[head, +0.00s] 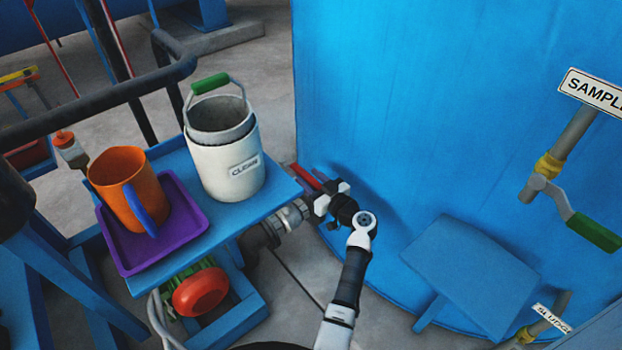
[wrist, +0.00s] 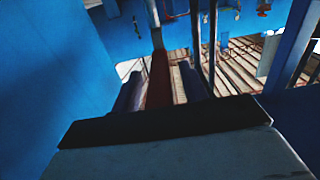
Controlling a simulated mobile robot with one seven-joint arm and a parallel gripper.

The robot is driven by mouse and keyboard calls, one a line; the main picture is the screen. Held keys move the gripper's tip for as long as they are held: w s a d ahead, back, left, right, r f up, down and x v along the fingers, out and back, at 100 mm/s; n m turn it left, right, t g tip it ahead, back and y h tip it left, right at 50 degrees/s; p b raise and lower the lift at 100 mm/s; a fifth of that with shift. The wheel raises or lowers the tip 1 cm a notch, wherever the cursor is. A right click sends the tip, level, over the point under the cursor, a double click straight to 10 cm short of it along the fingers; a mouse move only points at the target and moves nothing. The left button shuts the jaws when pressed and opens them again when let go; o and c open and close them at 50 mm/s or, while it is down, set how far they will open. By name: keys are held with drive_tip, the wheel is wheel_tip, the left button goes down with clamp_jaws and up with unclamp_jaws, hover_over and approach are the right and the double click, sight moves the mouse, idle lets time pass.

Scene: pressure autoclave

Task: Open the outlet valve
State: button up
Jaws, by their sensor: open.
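The outlet valve appears to be the one with a red lever handle (head: 305,177) on the pipe low at the side of the blue tank, beside the blue stand. My gripper (head: 317,187) is at this red lever, its jaws open. In the wrist view the red lever (wrist: 159,82) stands between the two dark fingers of my gripper (wrist: 159,75), with one finger on each side. I cannot tell whether either finger touches it. The valve's body is largely hidden by the stand and my gripper.
The large blue tank (head: 390,110) is right beside my gripper. On the left, the blue stand (head: 270,205) carries a white CLEAN pot (head: 232,165) and an orange mug (head: 115,190) on a purple tray (head: 188,232). A green-handled SAMPLE valve (head: 594,231) is at right.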

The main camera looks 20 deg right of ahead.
drive_tip(key=shift+c, duration=0.2)
clamp_jaws()
